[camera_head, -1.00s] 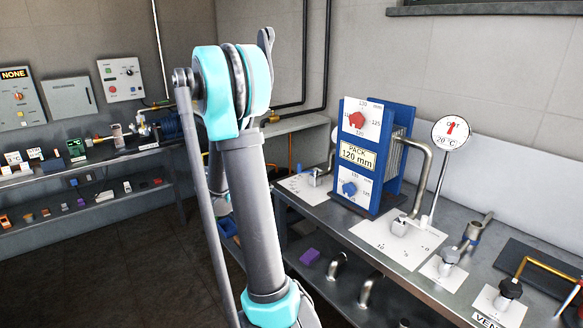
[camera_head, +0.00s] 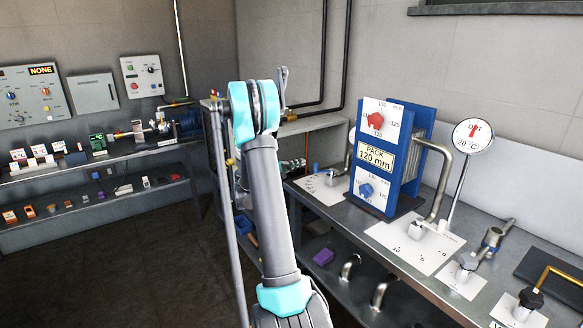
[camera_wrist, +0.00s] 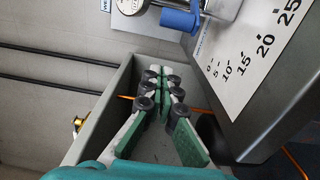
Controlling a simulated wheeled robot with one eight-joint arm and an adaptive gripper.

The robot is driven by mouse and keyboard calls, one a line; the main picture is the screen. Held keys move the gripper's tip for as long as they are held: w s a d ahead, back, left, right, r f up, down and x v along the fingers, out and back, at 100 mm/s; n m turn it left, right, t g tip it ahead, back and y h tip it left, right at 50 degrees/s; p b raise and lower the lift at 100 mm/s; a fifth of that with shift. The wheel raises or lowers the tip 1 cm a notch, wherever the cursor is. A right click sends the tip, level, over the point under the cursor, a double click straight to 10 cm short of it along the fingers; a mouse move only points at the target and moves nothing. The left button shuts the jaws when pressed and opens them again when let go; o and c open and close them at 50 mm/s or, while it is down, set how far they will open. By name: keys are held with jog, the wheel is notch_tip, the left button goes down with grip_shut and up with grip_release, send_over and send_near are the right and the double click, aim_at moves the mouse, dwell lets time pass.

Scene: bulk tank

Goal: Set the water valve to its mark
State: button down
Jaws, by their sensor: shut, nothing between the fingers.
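The likely water valve has a blue handle (camera_wrist: 180,20) and shows at the top of the wrist view. A white scale plate (camera_wrist: 250,62) with marks from 0 to 25 lies beside it on the bench. In the head view a small blue handle (camera_head: 316,168) stands over a white plate (camera_head: 322,189) at the bench's left end. My gripper (camera_wrist: 160,78), with green-padded fingers, is shut and empty. In the wrist picture it lies below the blue handle, apart from it. I cannot make out which mark the handle points to.
The blue plate pack (camera_head: 398,140) with red and blue knobs stands on the right bench, beside a round dial (camera_head: 473,134). Capped valves (camera_head: 467,264) stand nearer. Dark pipes run up the wall. A grey trough-like surface (camera_wrist: 100,110) lies behind my fingers. The floor at left is clear.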

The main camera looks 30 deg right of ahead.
jog(key=d, duration=0.3)
jog(key=shift+w+d, duration=0.15)
jog(key=shift+d, duration=0.15)
jog(key=shift+s+a, duration=0.2)
jog(key=shift+s, duration=0.4)
jog(key=shift+s+a, duration=0.2)
jog(key=shift+s, duration=0.4)
jog(key=shift+s+a, duration=0.15)
jog(key=shift+s, duration=0.6)
